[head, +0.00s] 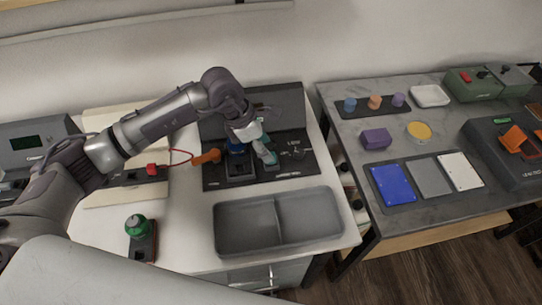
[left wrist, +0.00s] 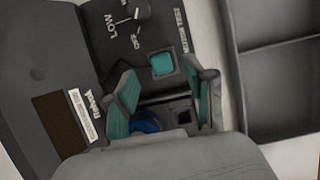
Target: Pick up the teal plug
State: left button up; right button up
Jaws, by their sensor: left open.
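The teal plug (left wrist: 162,64) shows in the left wrist view as a small teal square on the dark test panel, close to the printed dial. In the head view it is partly hidden by my left gripper (head: 252,142). My left gripper, with teal finger pads, also shows in the left wrist view (left wrist: 163,82). It is open above the panel, its two fingers on either side of the line to the plug. I cannot tell whether a finger touches it. My right gripper is not in view.
A blue round part (left wrist: 145,122) sits on the panel beside the plug. A grey two-compartment tray (head: 245,251) lies in front.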

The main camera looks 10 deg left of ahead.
pick_arm(q)
jog(key=x, duration=0.3)
jog(key=shift+s+d+f, duration=0.1)
jog(key=shift+c, duration=0.3)
grip_shut()
jog(key=shift+r, duration=0.6)
notch_tip(320, 180, up, 3)
jog(key=shift+f, duration=0.2)
jog(key=s+d+r+b, duration=0.2)
jog(key=s+d+r, duration=0.3)
jog(key=d, duration=0.5)
notch_tip(320, 180, up, 2)
jog(key=shift+s+r, duration=0.2)
jog(key=shift+s, duration=0.05)
